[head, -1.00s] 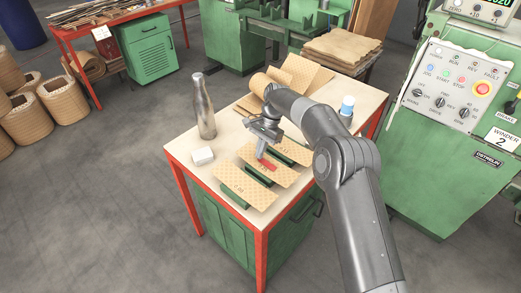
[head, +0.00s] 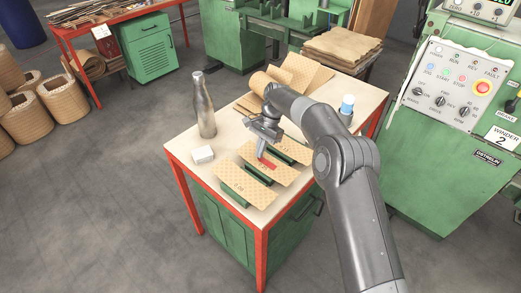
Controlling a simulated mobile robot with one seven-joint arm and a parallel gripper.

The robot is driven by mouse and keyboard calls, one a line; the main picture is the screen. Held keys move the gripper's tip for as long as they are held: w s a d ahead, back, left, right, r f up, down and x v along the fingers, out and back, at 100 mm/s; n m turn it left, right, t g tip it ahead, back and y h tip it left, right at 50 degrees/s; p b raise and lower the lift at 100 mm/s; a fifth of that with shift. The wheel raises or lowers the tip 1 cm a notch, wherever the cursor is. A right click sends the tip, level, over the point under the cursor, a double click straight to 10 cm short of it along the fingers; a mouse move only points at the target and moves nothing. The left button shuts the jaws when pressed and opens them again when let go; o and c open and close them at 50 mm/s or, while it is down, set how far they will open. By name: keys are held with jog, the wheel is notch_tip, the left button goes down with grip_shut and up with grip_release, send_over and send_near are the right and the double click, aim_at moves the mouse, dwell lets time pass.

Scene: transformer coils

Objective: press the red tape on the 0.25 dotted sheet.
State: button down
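The red tape (head: 267,164) shows as a short red strip at the middle one of three tan dotted sheets (head: 284,175) on the table. My gripper (head: 261,154) points down over that middle sheet, with its fingertips at the upper left end of the tape. I cannot tell whether the fingers are shut on the tape or only touch it. Another dotted sheet (head: 240,184) lies in front and a third (head: 294,149) behind, partly hidden by my arm. The sheets carry small dark marks, too small to read surely. Green bars (head: 257,174) show at the sheets' edges.
A metal bottle (head: 205,108) and a small white block (head: 203,154) stand left of the sheets. A white and blue bottle (head: 346,106) stands at the right behind my arm. Tan rolled and flat sheets (head: 300,72) lie at the table's back. The red-edged table (head: 183,150) has bare front corners.

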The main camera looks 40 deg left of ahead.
jog(key=c, duration=1)
grip_release()
jog(key=shift+r, duration=0.1)
jog(key=shift+r, duration=2.4)
